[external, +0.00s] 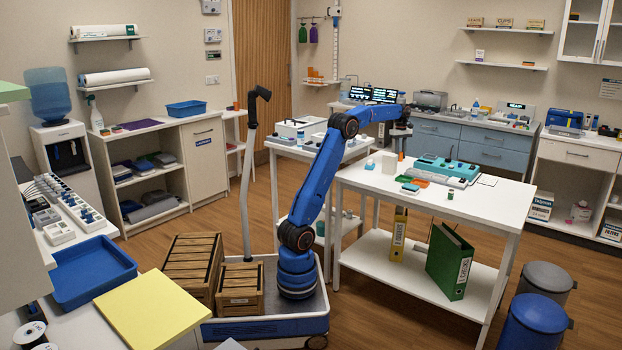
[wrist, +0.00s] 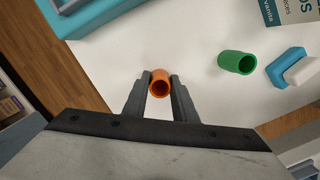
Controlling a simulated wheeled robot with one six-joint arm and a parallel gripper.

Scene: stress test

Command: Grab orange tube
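The orange tube (wrist: 160,82) is a short hollow cylinder with its open end towards the wrist camera. My gripper (wrist: 161,78) has one dark finger on each side of the tube's near end. The gap between fingers and tube is very small, and I cannot tell whether they touch or press on it. In the external view my arm reaches over the white table, with a small orange piece (external: 401,157) just below its end. The fingers are too small to make out there.
A green tube (wrist: 237,62) lies to the right, near a blue-and-white block (wrist: 287,67). A teal container (wrist: 95,14) is at upper left in the wrist view. The front right tabletop is clear.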

